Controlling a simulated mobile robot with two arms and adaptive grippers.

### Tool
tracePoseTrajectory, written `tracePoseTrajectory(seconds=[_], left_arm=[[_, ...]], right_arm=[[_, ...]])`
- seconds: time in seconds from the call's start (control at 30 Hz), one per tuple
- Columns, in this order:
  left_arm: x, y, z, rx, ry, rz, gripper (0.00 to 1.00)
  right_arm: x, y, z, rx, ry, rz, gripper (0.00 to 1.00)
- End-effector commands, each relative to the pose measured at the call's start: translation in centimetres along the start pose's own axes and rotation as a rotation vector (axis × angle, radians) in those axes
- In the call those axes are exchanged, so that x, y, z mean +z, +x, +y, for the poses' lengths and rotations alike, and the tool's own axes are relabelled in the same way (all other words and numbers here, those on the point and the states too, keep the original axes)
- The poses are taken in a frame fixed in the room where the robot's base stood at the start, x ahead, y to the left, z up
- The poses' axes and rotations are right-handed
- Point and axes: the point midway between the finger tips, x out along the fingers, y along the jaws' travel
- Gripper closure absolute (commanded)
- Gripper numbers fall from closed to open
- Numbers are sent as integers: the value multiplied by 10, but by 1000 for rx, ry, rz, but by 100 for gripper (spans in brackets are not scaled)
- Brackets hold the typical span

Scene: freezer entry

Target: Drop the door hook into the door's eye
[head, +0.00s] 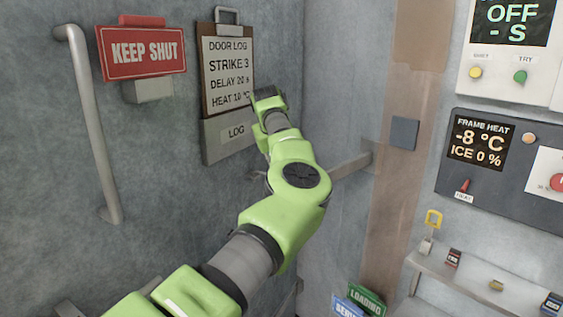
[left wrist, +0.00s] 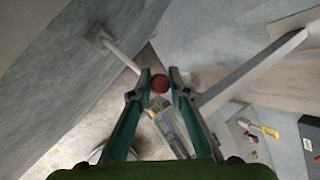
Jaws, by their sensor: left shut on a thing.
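The door hook (head: 350,166) shows in the head view as a grey bar running left from the door frame, its far end hidden behind my left arm. In the left wrist view a thick grey bar (left wrist: 262,66), which looks like the hook, runs down to my fingers. My left gripper (left wrist: 160,84) is shut on a round red knob (left wrist: 160,82), which appears to be the hook's knob. The door's eye is not clearly seen; only a small grey piece (head: 256,175) shows beside the arm. My right gripper is out of view.
The grey door (head: 190,180) carries a vertical pull handle (head: 90,120), a red sign (head: 142,52) and a log clipboard (head: 229,75). Control panels (head: 470,180) and a shelf (head: 470,276) with small items are at the right.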

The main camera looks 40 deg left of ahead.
Motion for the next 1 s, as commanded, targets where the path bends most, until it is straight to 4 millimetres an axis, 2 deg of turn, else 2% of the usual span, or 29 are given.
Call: tracePoseTrajectory(seconds=[0.5,0.53,0.6,1.0], left_arm=[[-5,5,2,-8,-12,28,100],[-5,5,2,-8,-12,28,80],[-5,5,2,-7,-11,27,65],[-1,-2,1,-10,-11,17,65]], right_arm=[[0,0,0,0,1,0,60],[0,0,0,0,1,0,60],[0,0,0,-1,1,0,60],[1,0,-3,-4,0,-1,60]])
